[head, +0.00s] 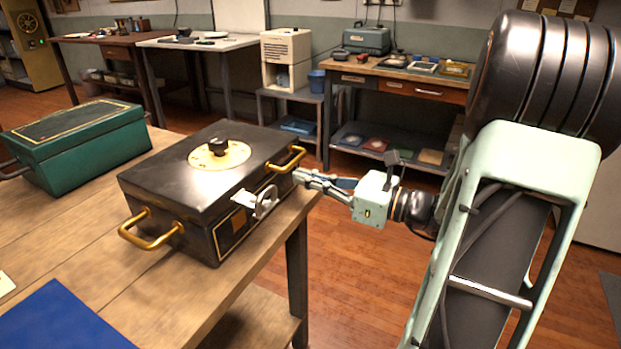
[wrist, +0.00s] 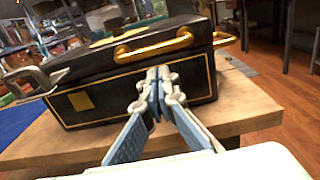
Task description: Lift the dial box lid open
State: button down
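The dial box (head: 190,190) is a black box with gold trim on the wooden table. Its lid (head: 165,180) is down and bears a black knob on a round cream dial (head: 219,154). A silver hasp with a ring (head: 262,203) sticks out from the front; it shows at the left in the wrist view (wrist: 35,82). My gripper (head: 300,176) is at the box's right side, near a brass handle (head: 287,160). In the wrist view my fingertips (wrist: 157,74) meet just below that handle, with nothing visible between them. Whether they touch the box is unclear.
A green box (head: 75,145) stands left of the dial box on the same table (head: 75,245). A blue mat (head: 60,320) lies at the near left. A second brass handle (head: 150,235) juts out at the near left. Open floor lies beyond the table's right edge.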

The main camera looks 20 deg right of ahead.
aim_at(295, 163)
jog(key=shift+p+x, duration=0.3)
jog(key=shift+x, duration=1.4)
jog(key=shift+s+d+p, duration=0.25)
jog(key=shift+s+p, duration=0.05)
jog(key=shift+r+p, duration=1.3)
jog(key=shift+r, duration=0.15)
jog(key=shift+r+p, duration=1.2)
jog(key=shift+p, duration=0.1)
jog(key=shift+w+a+r+p, duration=0.1)
jog(key=shift+r+p, duration=0.55)
jog(key=shift+w+a+r+p, duration=0.1)
jog(key=shift+r+p, duration=0.5)
jog(key=shift+r, duration=0.05)
